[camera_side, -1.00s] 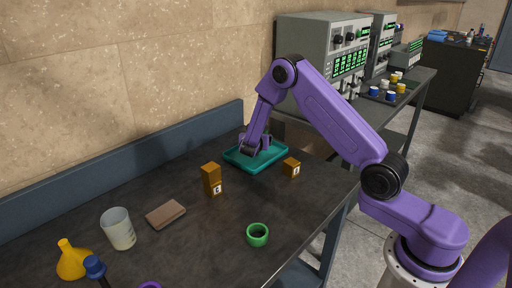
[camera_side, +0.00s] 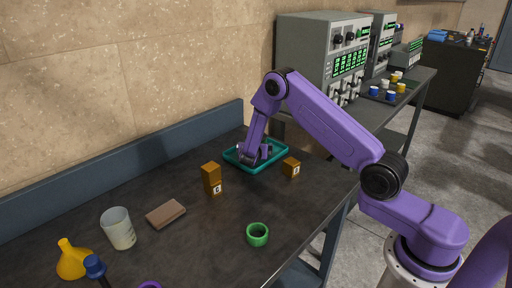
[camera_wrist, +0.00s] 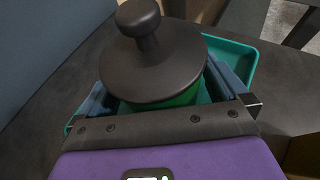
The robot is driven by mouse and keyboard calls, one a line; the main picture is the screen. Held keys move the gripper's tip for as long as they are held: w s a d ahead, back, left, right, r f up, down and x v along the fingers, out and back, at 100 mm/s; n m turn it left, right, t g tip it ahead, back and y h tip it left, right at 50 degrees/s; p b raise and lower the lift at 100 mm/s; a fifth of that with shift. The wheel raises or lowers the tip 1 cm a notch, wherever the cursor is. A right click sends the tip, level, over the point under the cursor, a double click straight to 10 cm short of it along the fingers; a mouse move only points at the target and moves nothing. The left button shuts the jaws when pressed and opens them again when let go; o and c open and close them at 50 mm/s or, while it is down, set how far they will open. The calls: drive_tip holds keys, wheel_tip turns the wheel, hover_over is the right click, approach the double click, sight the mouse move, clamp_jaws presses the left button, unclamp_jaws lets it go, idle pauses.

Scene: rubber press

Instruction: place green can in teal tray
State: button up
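The green can shows in the wrist view as a green body (camera_wrist: 182,98) under a wide dark lid with a round knob (camera_wrist: 150,62). My gripper (camera_wrist: 163,92) has a finger on each side of the can and appears shut on it; the lid hides the fingertips' contact. The teal tray (camera_wrist: 236,62) lies beneath the can and fingers. In the side view, my gripper (camera_side: 252,160) is low inside the teal tray (camera_side: 276,160), near its middle. The can is mostly hidden there, and whether its base touches the tray floor cannot be told.
An orange block (camera_side: 211,179) stands left of the tray and another (camera_side: 291,168) stands close to its right. A brown block (camera_side: 166,214), pale cup (camera_side: 118,229), yellow funnel (camera_side: 73,259) and green ring (camera_side: 258,234) lie nearer. A blue-grey ledge (camera_side: 130,170) runs along the wall.

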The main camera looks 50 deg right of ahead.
drive_tip(key=shift+r, duration=0.15)
drive_tip(key=shift+s+a+r, duration=0.15)
drive_tip(key=shift+a, duration=0.15)
drive_tip(key=v, duration=1.1)
drive_tip(key=shift+s+r, duration=0.1)
drive_tip(key=shift+s, duration=0.1)
drive_tip(key=shift+s+a+r, duration=0.15)
drive_tip(key=shift+s+r, duration=0.05)
drive_tip(key=shift+r, duration=0.2)
drive_tip(key=s+a+r+m+g+y, duration=0.2)
drive_tip(key=s+a+r+m+y, duration=0.1)
drive_tip(key=s, duration=0.9)
drive_tip(key=s+a+r+m+g+y, duration=0.3)
drive_tip(key=s+a+m+y, duration=0.1)
drive_tip(key=s, duration=0.9)
drive_tip(key=s+a+r+m+g+y, duration=0.2)
drive_tip(key=s+a+r+m+y, duration=0.1)
drive_tip(key=s, duration=0.9)
drive_tip(key=shift+s+a+r+m+g+y, duration=0.25)
drive_tip(key=shift+s+a+m+g+y, duration=0.15)
drive_tip(key=shift+m+y, duration=0.6)
